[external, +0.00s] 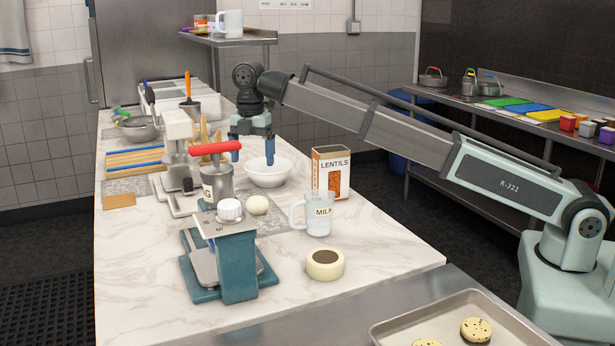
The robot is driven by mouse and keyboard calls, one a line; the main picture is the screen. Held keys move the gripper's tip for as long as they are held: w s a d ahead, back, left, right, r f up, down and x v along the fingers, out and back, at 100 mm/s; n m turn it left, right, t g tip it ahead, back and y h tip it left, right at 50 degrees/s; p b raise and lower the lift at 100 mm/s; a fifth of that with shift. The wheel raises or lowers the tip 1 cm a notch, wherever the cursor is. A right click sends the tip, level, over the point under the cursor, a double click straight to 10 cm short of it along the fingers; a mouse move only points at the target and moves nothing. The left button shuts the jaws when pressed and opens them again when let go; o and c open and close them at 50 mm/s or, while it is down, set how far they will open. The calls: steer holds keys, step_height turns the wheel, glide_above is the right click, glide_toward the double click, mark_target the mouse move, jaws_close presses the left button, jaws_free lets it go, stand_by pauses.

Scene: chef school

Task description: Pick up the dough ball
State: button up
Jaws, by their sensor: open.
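The dough ball (257,205) is a small, pale cream ball. The right finger is in front of the white bowl (268,172) in the picture. My gripper and the dough ball are apart.
A teal scale-like device (238,265) is in front.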

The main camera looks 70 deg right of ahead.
mark_target(257, 197)
step_height(257, 197, down, 8)
steer(key=shift+f, duration=0.25)
steer(key=shift+s+f, duration=0.2)
steer(key=shift+f, duration=1.1)
steer(key=shift+s+f, duration=0.2)
steer(key=shift+f, duration=1.1)
steer(key=shift+c, duration=0.3)
steer(key=c, duration=1.1)
